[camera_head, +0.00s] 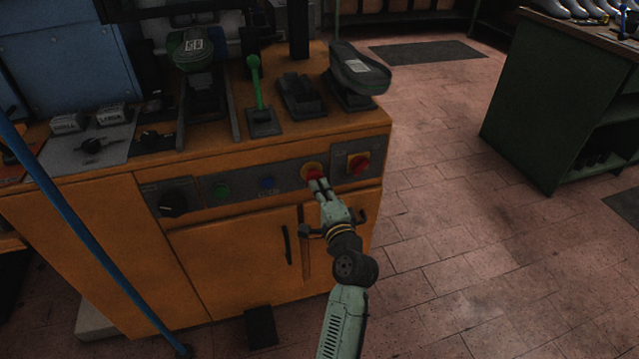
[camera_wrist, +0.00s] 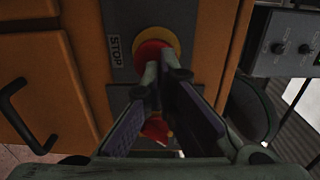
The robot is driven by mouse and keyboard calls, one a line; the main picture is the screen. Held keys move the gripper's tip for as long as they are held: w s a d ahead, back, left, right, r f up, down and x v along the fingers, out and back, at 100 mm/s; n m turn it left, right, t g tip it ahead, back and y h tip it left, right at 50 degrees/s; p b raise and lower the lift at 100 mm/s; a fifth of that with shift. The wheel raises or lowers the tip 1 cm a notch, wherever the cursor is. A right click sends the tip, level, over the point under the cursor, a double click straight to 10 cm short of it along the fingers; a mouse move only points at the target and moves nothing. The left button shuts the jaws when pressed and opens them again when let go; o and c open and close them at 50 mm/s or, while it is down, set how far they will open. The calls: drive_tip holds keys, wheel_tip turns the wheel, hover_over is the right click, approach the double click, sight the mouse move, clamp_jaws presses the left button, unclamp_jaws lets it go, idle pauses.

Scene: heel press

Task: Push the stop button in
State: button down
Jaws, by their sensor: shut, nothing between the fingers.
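The stop button is a red knob (camera_head: 312,168) on a yellow ring, set in the grey control strip on the front of the orange machine. In the wrist view the red button (camera_wrist: 151,49) sits beside a plate marked STOP. My gripper (camera_head: 319,184) is shut and empty, its fingertips right at the button's face. In the wrist view the fingertips (camera_wrist: 164,72) overlap the lower part of the button. I cannot tell whether they touch it or how far in the button is.
A red and yellow switch (camera_head: 359,164) is just right of the button. A blue button (camera_head: 267,184), a green button (camera_head: 221,190) and a black knob (camera_head: 173,203) lie to the left. Cabinet doors with black handles (camera_head: 287,245) are below.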

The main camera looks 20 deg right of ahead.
drive_tip(key=shift+w, duration=0.25)
